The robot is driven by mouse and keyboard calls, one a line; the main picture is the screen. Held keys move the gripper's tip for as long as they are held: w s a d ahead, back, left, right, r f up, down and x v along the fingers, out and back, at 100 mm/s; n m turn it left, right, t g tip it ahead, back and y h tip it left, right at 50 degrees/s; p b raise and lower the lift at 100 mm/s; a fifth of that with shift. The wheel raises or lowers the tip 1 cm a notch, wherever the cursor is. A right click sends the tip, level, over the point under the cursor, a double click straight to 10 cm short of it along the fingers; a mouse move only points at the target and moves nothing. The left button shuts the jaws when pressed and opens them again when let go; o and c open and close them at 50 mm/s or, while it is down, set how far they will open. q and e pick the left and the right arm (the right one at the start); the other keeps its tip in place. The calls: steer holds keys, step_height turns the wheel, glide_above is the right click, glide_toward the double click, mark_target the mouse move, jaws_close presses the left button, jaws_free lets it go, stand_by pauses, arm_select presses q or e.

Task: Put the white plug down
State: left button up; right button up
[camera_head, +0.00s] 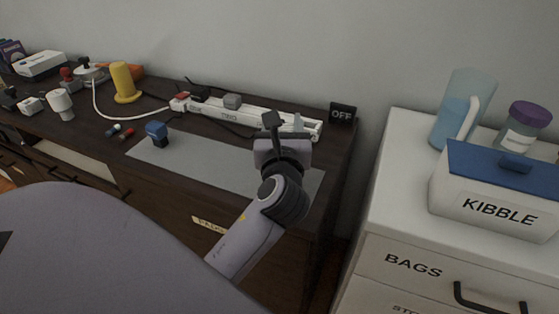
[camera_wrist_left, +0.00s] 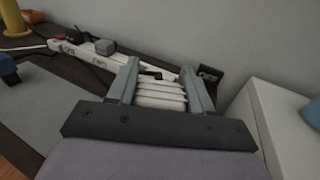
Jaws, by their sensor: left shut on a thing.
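My left gripper (camera_head: 285,126) is over the right end of the white power strip (camera_head: 212,108) on the dark desk. In the left wrist view, its two grey fingers (camera_wrist_left: 158,82) are shut on the ribbed white plug (camera_wrist_left: 160,96). The gripper hides most of the plug in the head view. I cannot tell whether the plug touches the strip. The strip also shows in the left wrist view (camera_wrist_left: 115,59), beyond the fingers. A grey plug (camera_head: 232,101) and a red plug (camera_head: 181,101) sit on the strip. My right gripper is not in view.
A grey mat (camera_head: 185,157) with a blue stamp-like object (camera_head: 157,132) at its edge lies in front of the strip. A black OFF block (camera_head: 342,114) stands at the right. A yellow post (camera_head: 124,82) stands left. A white cabinet (camera_head: 390,190) is across a gap.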

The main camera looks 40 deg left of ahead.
arm_select(q)
step_height(320, 180, down, 7)
steer(key=b, duration=0.2)
steer(key=shift+f+b, duration=0.1)
steer(key=shift+b, duration=0.3)
steer(key=shift+f, duration=0.25)
steer(key=shift+f, duration=0.2)
steer(key=o, duration=1)
steer(key=shift+o, duration=0.2)
steer(key=shift+r, duration=0.2)
